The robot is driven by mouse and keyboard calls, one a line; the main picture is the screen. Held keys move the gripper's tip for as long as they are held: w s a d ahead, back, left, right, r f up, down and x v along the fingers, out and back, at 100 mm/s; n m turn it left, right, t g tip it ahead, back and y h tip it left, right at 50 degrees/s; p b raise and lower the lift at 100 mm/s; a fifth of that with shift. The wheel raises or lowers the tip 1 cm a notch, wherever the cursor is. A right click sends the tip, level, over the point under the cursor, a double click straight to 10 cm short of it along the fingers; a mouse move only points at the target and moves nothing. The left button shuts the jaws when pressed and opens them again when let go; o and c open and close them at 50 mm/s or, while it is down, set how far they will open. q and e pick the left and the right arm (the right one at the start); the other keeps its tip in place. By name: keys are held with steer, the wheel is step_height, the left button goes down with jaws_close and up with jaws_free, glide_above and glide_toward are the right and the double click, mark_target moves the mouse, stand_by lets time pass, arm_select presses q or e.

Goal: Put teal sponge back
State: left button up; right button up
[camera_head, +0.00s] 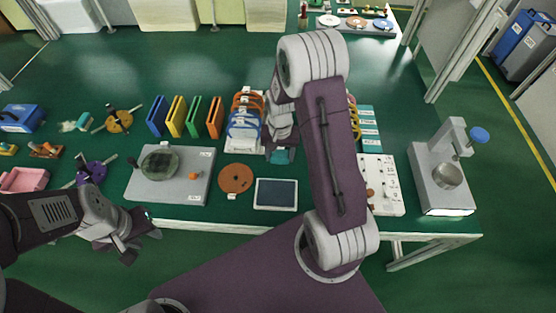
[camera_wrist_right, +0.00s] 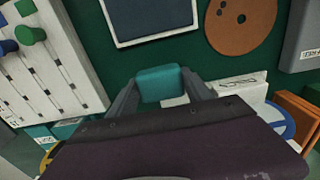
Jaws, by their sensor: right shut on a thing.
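The teal sponge (camera_head: 284,156) is held between the fingers of my right gripper (camera_head: 281,142), over the bench between the orange-brown disc and my right forearm. In the right wrist view the sponge (camera_wrist_right: 160,83) sits between the two grey fingers, with its face showing. A white labelled surface (camera_wrist_right: 238,82) shows beyond and beside the fingers. Whether the sponge touches anything below is hard to tell. My left gripper (camera_head: 143,243) is at the bench's front edge at left, its fingertips apart and nothing seen between them.
A dark-blue plate (camera_head: 276,194) and an orange-brown disc (camera_head: 236,178) lie near the front. A rack of blue and orange rings (camera_head: 243,131) stands left of my right gripper. Teal labelled blocks (camera_head: 369,130) and a white board (camera_head: 383,190) lie right, partly hidden by my forearm.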

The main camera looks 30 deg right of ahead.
mark_target(278, 160)
steer(key=shift+w+f, duration=0.35)
steer(key=shift+w, duration=0.3)
step_height(278, 160, down, 4)
steer(key=shift+f, duration=0.1)
steer(key=shift+s, duration=0.1)
steer(key=o, duration=1.2)
steer(key=shift+f, duration=0.1)
